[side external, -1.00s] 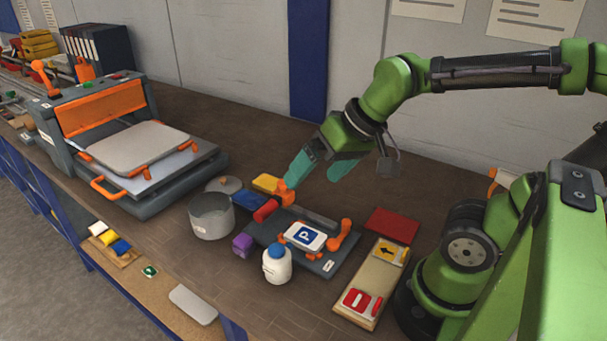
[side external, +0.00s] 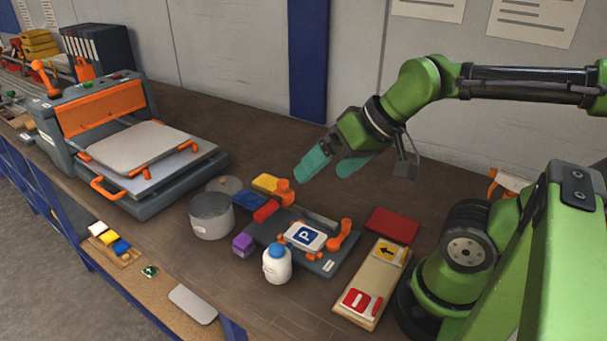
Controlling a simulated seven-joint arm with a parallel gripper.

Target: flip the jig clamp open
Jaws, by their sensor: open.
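The jig (side external: 318,266) is a dark grey plate on the bench. It holds a white plate with a blue P sign (side external: 304,236). An orange clamp (side external: 284,192) stands at its back left corner, next to a red block (side external: 266,210). Another orange clamp part (side external: 341,235) slants up at the right side of the sign. My gripper (side external: 321,178) has teal fingers, spread apart and empty. It hangs above and behind the jig, up and right of the back left clamp, apart from it. The clamps' hinges are too small to make out.
A white bottle with a blue cap (side external: 277,265) stands at the jig's front edge. A grey pot (side external: 211,215) and a purple block (side external: 243,245) are to its left. A wooden board with signs (side external: 368,287) lies to the right.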

